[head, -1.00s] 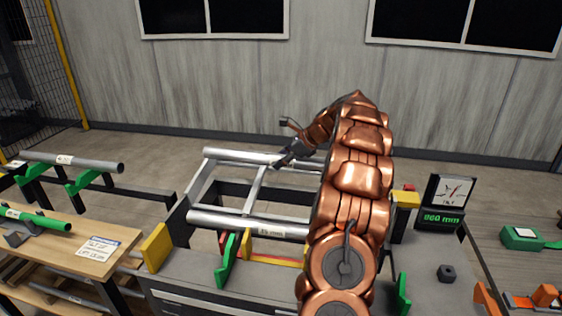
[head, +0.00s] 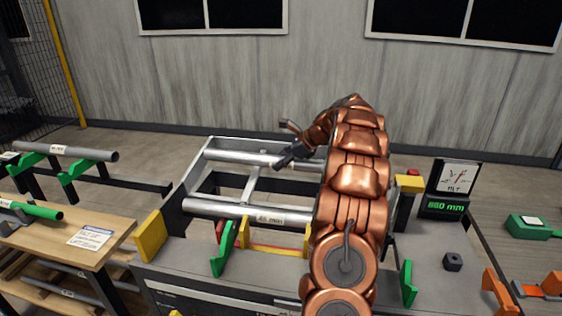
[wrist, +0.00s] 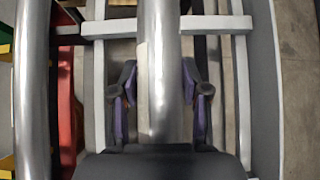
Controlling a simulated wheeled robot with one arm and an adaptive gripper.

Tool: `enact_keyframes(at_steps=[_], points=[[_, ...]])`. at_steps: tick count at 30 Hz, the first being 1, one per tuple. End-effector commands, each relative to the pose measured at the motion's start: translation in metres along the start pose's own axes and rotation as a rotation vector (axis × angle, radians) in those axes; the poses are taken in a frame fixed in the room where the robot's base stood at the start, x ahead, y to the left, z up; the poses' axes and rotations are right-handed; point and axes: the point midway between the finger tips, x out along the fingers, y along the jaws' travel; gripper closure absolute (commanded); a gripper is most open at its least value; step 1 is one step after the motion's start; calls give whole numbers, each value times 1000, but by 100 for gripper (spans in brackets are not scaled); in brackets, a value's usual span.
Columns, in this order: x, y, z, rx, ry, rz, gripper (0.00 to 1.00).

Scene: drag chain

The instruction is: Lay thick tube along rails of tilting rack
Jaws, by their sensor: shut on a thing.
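The tilting rack (head: 192,178) is a light metal frame with rails, standing on a grey bench. A thick silver tube (head: 228,157) lies crosswise near its far end. My gripper (head: 290,158) is at this tube's right part. In the wrist view my gripper (wrist: 158,105) has a purple-padded finger on each side of the tube (wrist: 158,60) and is shut on it. A second silver tube (head: 215,209) with a white label lies across the near end; it shows at the left of the wrist view (wrist: 32,90).
Green brackets (head: 224,248) and yellow blocks (head: 151,236) stand along the bench front. A dial display (head: 452,188) stands at right. A wooden table (head: 110,240) and a stand holding another grey tube (head: 90,153) are at left.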

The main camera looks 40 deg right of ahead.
Motion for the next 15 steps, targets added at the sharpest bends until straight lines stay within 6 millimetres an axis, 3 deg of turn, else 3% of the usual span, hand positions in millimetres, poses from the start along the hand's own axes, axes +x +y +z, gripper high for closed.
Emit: enact_keyframes(at_steps=[15], points=[[25, -1, -24, -2, -1, -2, 100]])
